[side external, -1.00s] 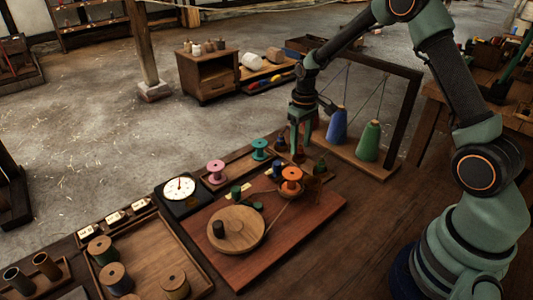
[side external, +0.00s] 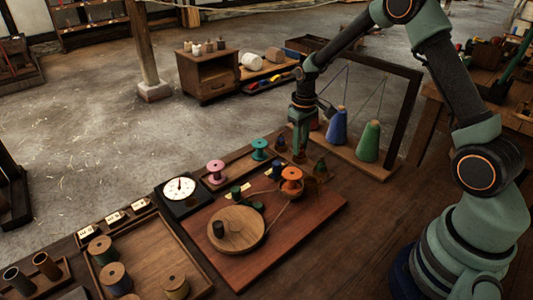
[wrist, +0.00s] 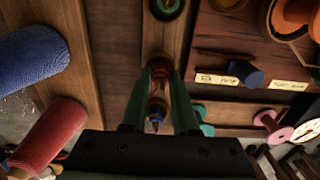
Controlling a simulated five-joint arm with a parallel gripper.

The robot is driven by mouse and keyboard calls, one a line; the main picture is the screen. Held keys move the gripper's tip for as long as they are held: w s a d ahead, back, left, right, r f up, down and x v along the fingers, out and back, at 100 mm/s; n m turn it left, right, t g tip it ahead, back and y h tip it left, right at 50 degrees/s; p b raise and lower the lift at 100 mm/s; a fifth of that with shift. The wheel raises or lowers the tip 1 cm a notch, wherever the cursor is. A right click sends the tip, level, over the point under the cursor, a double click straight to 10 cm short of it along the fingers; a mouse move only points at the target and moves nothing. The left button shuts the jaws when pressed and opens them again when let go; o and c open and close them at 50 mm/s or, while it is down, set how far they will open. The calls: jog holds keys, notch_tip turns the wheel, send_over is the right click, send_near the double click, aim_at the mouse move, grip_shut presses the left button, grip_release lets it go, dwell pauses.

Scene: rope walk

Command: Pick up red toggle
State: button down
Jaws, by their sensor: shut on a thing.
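My gripper (side external: 300,156) is low over the far right end of the narrow wooden rack behind the board. In the wrist view my gripper (wrist: 159,74) has its two green fingers shut on the red toggle (wrist: 158,73), which shows as a small reddish piece between the tips. In the side view the fingers mostly hide the toggle. A blue toggle (wrist: 156,113) stands in the same row, and it also shows left of the gripper in the side view (side external: 281,144). A green toggle (wrist: 166,6) is at the row's other end.
A board with a round wooden disc (side external: 236,229) and an orange spool (side external: 291,179) lies in front. Teal (side external: 260,150) and pink (side external: 216,171) spools stand to the left. Blue (side external: 338,126) and green (side external: 368,141) cones stand close behind on the right, under a dark frame.

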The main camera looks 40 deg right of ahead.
jog(key=shift+r, duration=3.6)
